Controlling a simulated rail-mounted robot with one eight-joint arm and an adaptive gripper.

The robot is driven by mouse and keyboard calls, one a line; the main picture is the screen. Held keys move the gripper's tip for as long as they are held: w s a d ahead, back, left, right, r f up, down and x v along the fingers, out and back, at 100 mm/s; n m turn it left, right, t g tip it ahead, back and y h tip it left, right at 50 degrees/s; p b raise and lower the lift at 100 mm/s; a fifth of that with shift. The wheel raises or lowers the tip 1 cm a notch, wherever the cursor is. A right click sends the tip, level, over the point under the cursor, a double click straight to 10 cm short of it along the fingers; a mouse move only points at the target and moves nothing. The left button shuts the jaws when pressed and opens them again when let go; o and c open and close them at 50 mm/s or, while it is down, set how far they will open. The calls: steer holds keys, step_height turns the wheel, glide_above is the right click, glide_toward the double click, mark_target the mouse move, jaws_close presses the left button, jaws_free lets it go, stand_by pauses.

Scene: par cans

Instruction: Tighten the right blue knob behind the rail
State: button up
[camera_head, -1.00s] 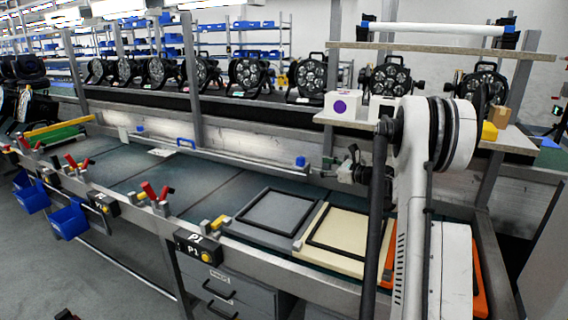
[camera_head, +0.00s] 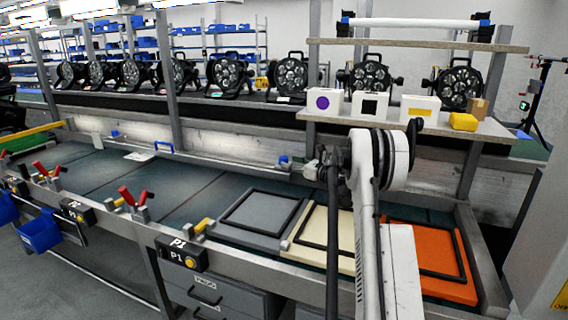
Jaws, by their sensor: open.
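The rail (camera_head: 220,158) is a long pale metal bar along the back of the bench. A small blue knob (camera_head: 284,160) stands behind its right end. Another small blue knob (camera_head: 115,133) is at the left end. A blue handle (camera_head: 163,146) sits between them. My gripper (camera_head: 308,169) is just right of the right knob, at about the rail's height, and points left. It is open and looks empty. A small gap seems to separate it from the knob, though contact is hard to judge at this size. My arm hides the bench behind it.
Below my arm lie grey (camera_head: 232,232), cream (camera_head: 308,260) and orange (camera_head: 465,285) panels with black frames. Above right, a shelf (camera_head: 440,128) carries several white boxes and a yellow item (camera_head: 463,121). An upright post (camera_head: 313,80) rises close behind my gripper.

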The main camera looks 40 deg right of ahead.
mark_target(287, 160)
steer(key=shift+w+a, duration=0.2)
steer(key=shift+w, duration=0.8)
steer(key=shift+w+a, duration=0.2)
steer(key=shift+w, duration=0.8)
steer(key=c, duration=1.2)
